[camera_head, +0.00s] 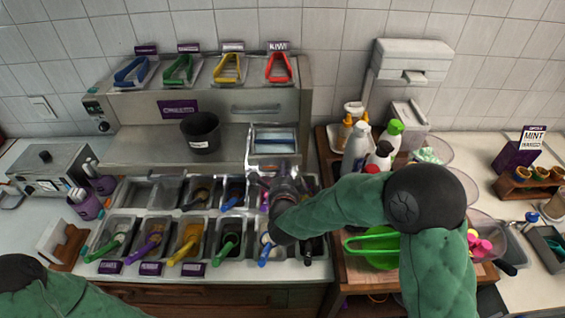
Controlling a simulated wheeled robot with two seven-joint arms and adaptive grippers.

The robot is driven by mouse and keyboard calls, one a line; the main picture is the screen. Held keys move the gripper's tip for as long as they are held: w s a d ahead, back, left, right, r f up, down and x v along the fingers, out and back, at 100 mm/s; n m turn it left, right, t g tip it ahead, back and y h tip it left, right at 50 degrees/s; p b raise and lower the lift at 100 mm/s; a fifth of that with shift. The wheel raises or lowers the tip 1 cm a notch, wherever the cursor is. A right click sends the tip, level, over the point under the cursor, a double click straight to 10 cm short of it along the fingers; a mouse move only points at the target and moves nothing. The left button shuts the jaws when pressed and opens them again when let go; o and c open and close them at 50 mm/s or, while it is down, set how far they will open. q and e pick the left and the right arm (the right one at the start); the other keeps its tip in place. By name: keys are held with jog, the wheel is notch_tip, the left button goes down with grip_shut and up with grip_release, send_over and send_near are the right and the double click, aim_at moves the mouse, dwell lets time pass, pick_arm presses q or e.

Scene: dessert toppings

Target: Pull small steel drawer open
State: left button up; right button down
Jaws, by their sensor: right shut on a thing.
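The small steel drawer (272,140) is at the centre, low on the right side of the steel counter unit. It shows from above as a shiny open-topped box with something blue inside, so it stands at least partly out. My right gripper (268,174) is at its front edge, shut on it.
Topping bins with coloured scoops (188,240) lie below and left of my right gripper. A black cup (201,132) stands left of the drawer. Bottles (357,146) stand close on the right. A green strainer (375,246) lies under my right arm.

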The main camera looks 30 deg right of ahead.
jog(key=shift+s+a, duration=0.2)
jog(key=shift+s, duration=0.25)
jog(key=c, duration=1.5)
grip_release()
jog(key=shift+o, duration=0.2)
jog(key=v, duration=1.2)
jog(key=shift+f, duration=0.1)
